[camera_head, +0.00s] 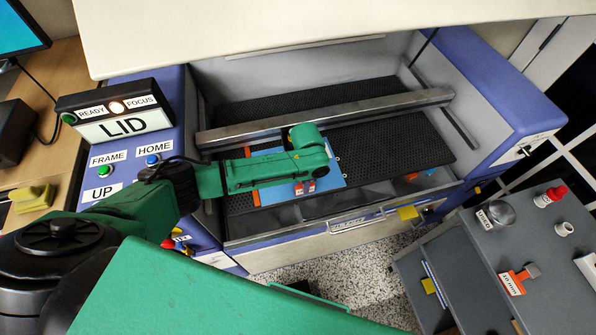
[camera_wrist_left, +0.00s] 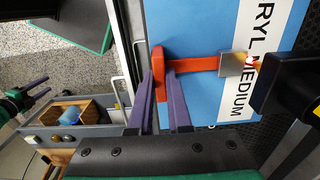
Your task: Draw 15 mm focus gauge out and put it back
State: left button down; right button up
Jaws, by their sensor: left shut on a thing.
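The orange focus gauge (camera_wrist_left: 195,65) has a crossbar handle and a metal block at its far end. In the left wrist view it lies over the blue acrylic sheet (camera_wrist_left: 200,25); I cannot tell whether it touches it. My left gripper (camera_wrist_left: 160,80) is shut on the handle, a purple finger on each side. In the head view my arm hides most of the sheet (camera_head: 265,192), and only red-orange bits of the gauge (camera_head: 305,187) show below my wrist. My right gripper (camera_wrist_left: 40,89) shows at the left of the left wrist view, its purple fingers apart and empty.
A metal gantry beam (camera_head: 350,112) crosses the machine bed behind my wrist. The black head (camera_wrist_left: 285,85) is close to the gauge's block. A trolley (camera_head: 535,285) at the right holds an orange gauge labelled 10 mm (camera_head: 514,283). The raised lid (camera_head: 290,30) hangs above.

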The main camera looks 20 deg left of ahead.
pick_arm(q)
jog(key=s+d+p, duration=0.1)
jog(key=s+p, duration=0.1)
jog(key=shift+s+d+p, duration=0.3)
jog(key=shift+s+d, duration=0.1)
dwell(0.3)
notch_tip(320, 180, up, 3)
jog(key=p, duration=0.3)
jog(key=shift+p, duration=0.3)
jog(key=shift+f, duration=0.1)
